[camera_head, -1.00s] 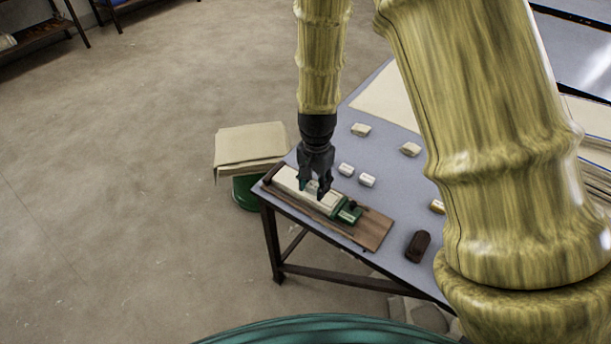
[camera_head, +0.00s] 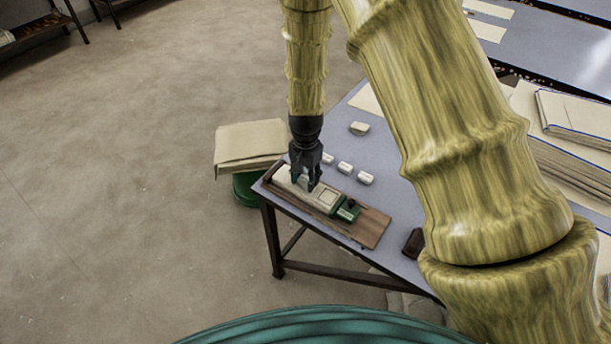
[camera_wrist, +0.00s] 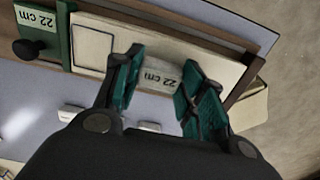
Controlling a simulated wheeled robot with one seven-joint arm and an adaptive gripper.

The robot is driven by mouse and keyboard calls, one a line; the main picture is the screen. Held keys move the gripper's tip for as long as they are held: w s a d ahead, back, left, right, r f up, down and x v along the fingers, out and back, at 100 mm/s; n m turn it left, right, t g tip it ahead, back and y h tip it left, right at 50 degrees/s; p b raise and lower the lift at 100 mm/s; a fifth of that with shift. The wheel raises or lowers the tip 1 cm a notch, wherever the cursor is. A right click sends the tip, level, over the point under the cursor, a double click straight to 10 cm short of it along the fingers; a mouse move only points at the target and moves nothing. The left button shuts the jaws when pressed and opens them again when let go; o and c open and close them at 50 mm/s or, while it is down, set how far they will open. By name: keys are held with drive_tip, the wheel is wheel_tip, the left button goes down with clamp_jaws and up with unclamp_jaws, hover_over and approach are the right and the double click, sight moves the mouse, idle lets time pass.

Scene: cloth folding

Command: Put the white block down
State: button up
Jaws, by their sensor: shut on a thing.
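My gripper (camera_head: 306,178) points down over the left part of a long wooden board with a pale strip (camera_head: 326,200) along it. In the wrist view my gripper (camera_wrist: 155,90) has its green-padded fingers on either side of a white block (camera_wrist: 158,78) marked "22 cm" and is shut on it. The block is low at the pale strip; whether it touches the strip I cannot tell. A green stop (camera_head: 348,210) with a black knob sits at the strip's right end; in the wrist view this green stop (camera_wrist: 57,45) also bears a "22 cm" label.
The small blue-grey table (camera_head: 375,160) holds several other white blocks (camera_head: 345,168) behind the board. A dark brown object (camera_head: 414,243) lies at the right, partly behind my arm. A stack of beige cloth (camera_head: 250,145) stands on a green base left of the table.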

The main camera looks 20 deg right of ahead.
sight(306, 179)
drive_tip(key=o, duration=0.8)
drive_tip(key=shift+f, duration=0.1)
drive_tip(key=shift+o, duration=0.2)
wheel_tip(306, 179, up, 12)
drive_tip(key=b, duration=0.2)
idle(0.5)
